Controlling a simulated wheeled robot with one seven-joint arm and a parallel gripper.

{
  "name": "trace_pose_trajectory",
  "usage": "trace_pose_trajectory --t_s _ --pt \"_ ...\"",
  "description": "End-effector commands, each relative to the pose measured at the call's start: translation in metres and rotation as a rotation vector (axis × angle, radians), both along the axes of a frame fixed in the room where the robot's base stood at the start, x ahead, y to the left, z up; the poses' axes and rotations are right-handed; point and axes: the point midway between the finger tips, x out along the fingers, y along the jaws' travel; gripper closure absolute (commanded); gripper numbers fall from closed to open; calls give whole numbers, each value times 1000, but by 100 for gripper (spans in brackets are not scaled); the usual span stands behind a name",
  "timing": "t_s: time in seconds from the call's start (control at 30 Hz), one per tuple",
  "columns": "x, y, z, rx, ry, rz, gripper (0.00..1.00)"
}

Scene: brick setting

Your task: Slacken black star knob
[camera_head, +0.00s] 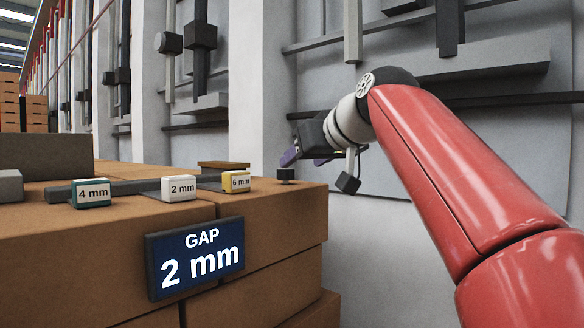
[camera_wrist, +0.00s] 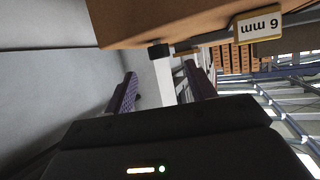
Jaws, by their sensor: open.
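A small black knob (camera_head: 285,174) stands on top of the brick stack near its right end in the head view. It also shows as a dark block (camera_wrist: 160,50) at the brick's edge in the wrist view; its star shape is too small to make out. My gripper (camera_head: 305,158) has purple fingers and is just above and to the right of the knob, apart from it. In the wrist view my gripper (camera_wrist: 160,72) is open and empty, with the knob beyond the fingertips, roughly between them.
Tags reading 4 mm (camera_head: 92,193), 2 mm (camera_head: 180,188) and 6 mm (camera_head: 235,181) sit left of the knob on the brick stack (camera_head: 270,243). A sign (camera_head: 196,257) on its front reads GAP 2 mm. A grey wall with rails (camera_head: 455,75) stands behind my arm.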

Motion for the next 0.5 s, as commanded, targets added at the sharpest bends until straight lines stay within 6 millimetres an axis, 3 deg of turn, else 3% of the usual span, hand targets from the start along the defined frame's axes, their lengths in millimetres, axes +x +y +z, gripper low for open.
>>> trace_pose_trajectory --t_s 0.17,0.5 --pt "6 2 4 5 -10 2 45" --pt "50 23 -16 6 -7 5 45"
